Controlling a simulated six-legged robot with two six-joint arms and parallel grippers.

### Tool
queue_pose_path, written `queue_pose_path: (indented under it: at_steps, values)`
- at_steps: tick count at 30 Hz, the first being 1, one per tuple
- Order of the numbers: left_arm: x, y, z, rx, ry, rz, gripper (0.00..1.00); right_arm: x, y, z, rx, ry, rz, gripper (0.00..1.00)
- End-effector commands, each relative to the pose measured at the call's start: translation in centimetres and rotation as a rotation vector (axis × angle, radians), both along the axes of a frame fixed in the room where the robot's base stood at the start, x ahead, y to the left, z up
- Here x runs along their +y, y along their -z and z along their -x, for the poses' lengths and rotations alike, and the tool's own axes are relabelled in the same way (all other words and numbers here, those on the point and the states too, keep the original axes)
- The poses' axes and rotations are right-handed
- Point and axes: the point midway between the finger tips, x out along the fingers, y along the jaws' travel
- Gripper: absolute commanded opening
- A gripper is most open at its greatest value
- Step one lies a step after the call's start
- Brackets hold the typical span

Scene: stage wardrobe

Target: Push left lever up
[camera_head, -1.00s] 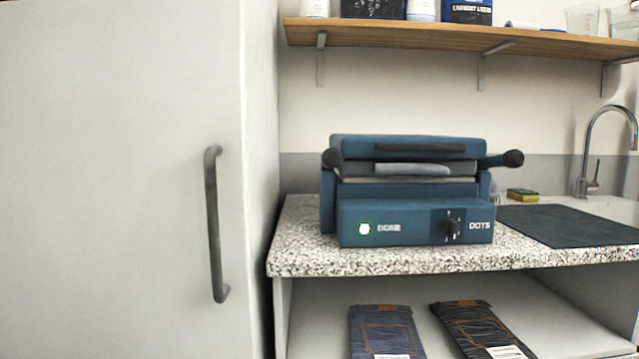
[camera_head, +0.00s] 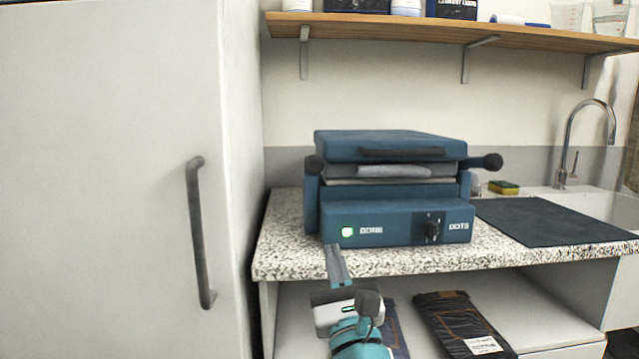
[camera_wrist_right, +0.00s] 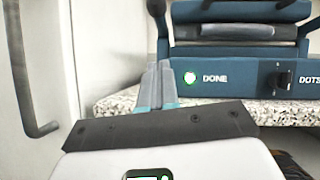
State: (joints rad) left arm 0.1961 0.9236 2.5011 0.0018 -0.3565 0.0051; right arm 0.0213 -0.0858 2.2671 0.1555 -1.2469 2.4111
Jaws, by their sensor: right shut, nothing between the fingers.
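The blue press (camera_head: 395,222) stands on the speckled counter, with a lit green light and the word DONE on its front. Its left lever ends in a dark round knob (camera_head: 314,164) at the upper left side. A second dark knob (camera_head: 492,161) is at the right. Folded grey cloth (camera_head: 394,171) lies under the press lid. My right gripper (camera_head: 335,250) is shut and empty, below and in front of the press's left front corner, pointing towards it. Its closed fingers also show in the right wrist view (camera_wrist_right: 158,85). My left gripper is not in view.
A tall white cabinet door with a dark handle (camera_head: 200,232) stands at the left. A wooden shelf (camera_head: 440,28) hangs above. A dark mat (camera_head: 560,222) lies right of the press, beside the sink.

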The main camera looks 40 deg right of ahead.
Motion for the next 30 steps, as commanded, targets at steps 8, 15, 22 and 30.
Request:
queue_pose_path:
  at_steps: [8,15,22,30]
  values:
    - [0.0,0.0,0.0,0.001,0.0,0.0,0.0,0.0,-0.3,0.2,-0.007,0.002,0.0,0.0]
    - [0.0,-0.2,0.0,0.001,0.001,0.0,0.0,-0.5,-1.0,-0.8,-0.007,0.003,0.0,0.0]
    - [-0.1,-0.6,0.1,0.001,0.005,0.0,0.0,-2.1,-3.3,-4.5,-0.006,0.003,0.001,0.0]
    - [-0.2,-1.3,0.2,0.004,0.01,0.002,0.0,-3.6,-6.6,-8.1,-0.009,0.001,0.001,0.0]
